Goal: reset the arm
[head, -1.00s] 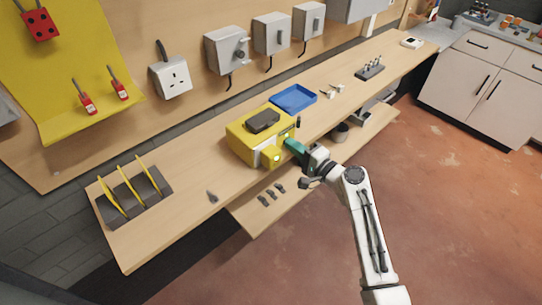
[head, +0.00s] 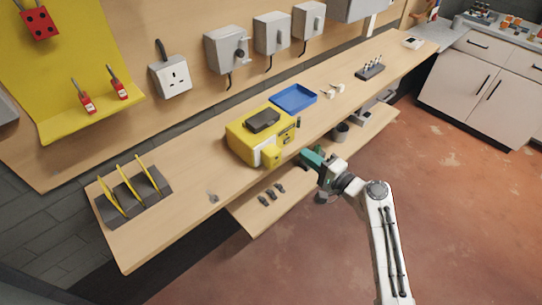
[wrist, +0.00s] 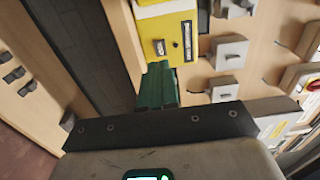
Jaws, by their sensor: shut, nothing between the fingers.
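My gripper (head: 308,157) has green fingers and is shut with nothing between them. In the head view it is in front of the bench edge, to the right of and apart from the yellow box (head: 250,140). My white arm reaches it from the lower right. In the wrist view the green fingers (wrist: 158,88) lie together and point towards the yellow box (wrist: 168,35), which has a small round knob and a slot on its face.
The wooden bench (head: 190,165) holds a blue tray (head: 293,98), a grey rack with yellow plates (head: 133,193) and a dark block of pegs (head: 370,71). A lower shelf (head: 255,212) carries several small dark parts. The red floor at right is clear.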

